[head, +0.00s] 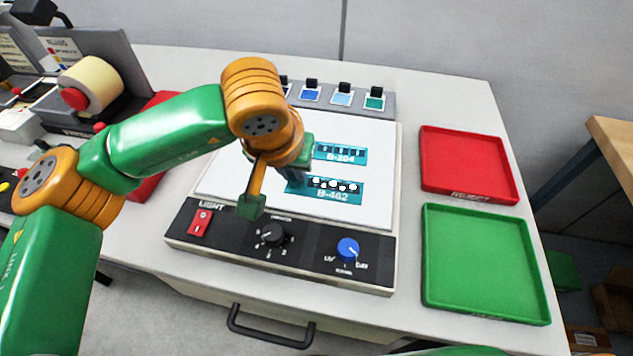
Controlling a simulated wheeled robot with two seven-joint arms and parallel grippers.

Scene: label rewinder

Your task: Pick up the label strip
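Two teal label strips lie on the white lit panel (375,210) of the control box. The upper strip (345,154) reads roughly "B-204" and has dark marks along its top. The lower strip (340,191) reads roughly "B-462" and has white and dark round spots. My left gripper (275,192) is over the panel at the left of the strips, its fingers apart with nothing seen between them. One finger hangs near the panel's front edge; the other covers the left end of the lower strip. Whether it touches the strip I cannot tell.
The box front has a red light switch (201,222), a black knob (272,234) and a blue knob (347,249). Coloured sample cards (342,97) stand behind. A red tray (468,165) and a green tray (482,262), both empty, are at right. A rewinder with a label roll (96,84) is at left.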

